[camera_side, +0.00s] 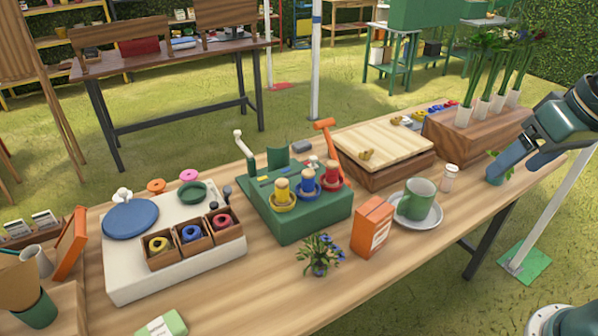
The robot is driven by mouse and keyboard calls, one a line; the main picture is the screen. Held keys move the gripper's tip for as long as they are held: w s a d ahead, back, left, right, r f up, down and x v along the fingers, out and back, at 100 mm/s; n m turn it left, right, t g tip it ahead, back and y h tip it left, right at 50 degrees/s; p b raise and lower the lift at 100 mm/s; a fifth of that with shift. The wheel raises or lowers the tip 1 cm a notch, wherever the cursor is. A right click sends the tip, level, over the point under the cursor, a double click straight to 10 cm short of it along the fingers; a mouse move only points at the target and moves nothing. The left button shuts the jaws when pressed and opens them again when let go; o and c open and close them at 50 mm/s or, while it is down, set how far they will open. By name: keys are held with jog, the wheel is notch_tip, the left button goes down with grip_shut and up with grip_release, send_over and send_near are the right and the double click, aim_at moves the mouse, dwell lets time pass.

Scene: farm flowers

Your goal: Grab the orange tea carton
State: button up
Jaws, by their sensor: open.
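The orange tea carton (373,227) stands upright on the wooden table near its front edge. It has a pale label on its right-hand face. A green mug (415,198) on a saucer stands just right of it, and a small pot of blue flowers (320,255) stands to its left. My gripper (492,176) is at the right end of the table, well to the right of the carton and apart from it. Its fingers are open, and a small green plant shows beside their tips. I cannot tell if they touch it.
The wooden table (255,275) has bare room along its front edge. A white shaker (449,178) stands between my gripper and the mug. A green box with colored spools (300,215) and a wooden box (385,152) stand behind the carton. Flower vases (484,108) stand at the back right.

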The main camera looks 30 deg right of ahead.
jog(key=w+a+f+m+g, duration=0.25)
jog(key=w+m, duration=0.35)
jog(key=w, duration=0.4)
jog(key=m+g, duration=0.2)
jog(key=m, duration=0.5)
send_over(377, 209)
notch_tip(377, 209, down, 10)
jog(key=shift+w+f, duration=0.1)
jog(key=shift+f, duration=0.15)
jog(key=shift+f, duration=0.1)
jog(key=shift+f, duration=4.15)
jog(key=shift+f, duration=2.6)
